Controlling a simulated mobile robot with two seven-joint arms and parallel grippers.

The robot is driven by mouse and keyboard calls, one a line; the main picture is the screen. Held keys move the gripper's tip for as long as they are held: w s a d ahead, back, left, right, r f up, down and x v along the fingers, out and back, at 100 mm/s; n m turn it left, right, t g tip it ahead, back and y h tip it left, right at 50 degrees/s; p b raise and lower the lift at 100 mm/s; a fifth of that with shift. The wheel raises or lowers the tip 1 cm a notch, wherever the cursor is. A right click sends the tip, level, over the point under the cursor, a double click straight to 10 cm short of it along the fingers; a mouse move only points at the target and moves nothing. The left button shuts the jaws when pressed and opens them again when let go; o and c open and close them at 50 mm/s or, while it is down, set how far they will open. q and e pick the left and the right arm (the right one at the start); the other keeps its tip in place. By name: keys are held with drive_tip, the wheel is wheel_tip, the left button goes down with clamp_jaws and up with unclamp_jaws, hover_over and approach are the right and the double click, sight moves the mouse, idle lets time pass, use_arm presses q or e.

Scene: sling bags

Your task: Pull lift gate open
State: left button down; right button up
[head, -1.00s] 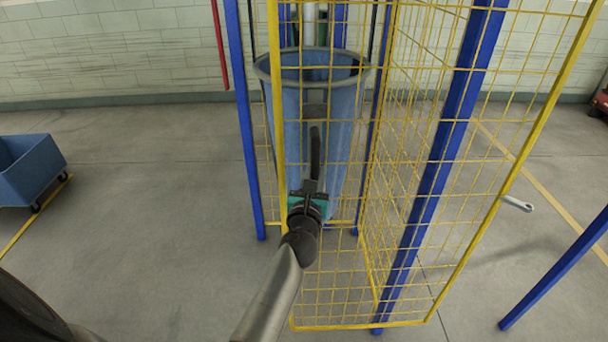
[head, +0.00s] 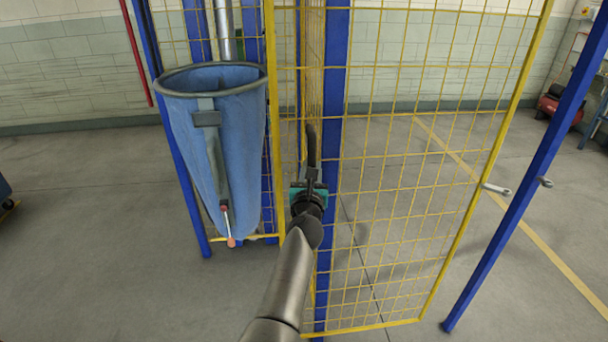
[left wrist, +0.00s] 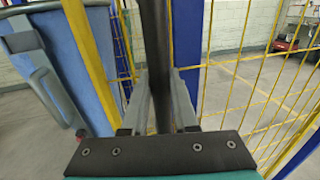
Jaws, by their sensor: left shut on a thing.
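The lift gate (head: 432,110) is a tall yellow wire-mesh panel in the middle and right of the head view. A dark upright handle bar (head: 311,146) is at that side of the gate. My left gripper (head: 309,180) is shut on this bar. In the left wrist view the bar (left wrist: 156,50) runs up between the grey fingers, with a yellow upright (left wrist: 88,60) to its left and mesh to its right. The fingertips are partly hidden in the head view. My right gripper is not in view.
A blue sling bag (head: 225,140) with a grey rim hangs left of the gate. Blue posts stand behind the gate (head: 333,60) and at the right (head: 520,210). A metal latch piece (head: 495,188) is on the gate's right edge.

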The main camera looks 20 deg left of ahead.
use_arm(q)
drive_tip(key=shift+w+d+f, duration=0.1)
drive_tip(key=shift+w+d, duration=0.3)
drive_tip(key=shift+d, duration=0.4)
drive_tip(key=c, duration=0.8)
unclamp_jaws()
drive_tip(key=shift+o, duration=0.6)
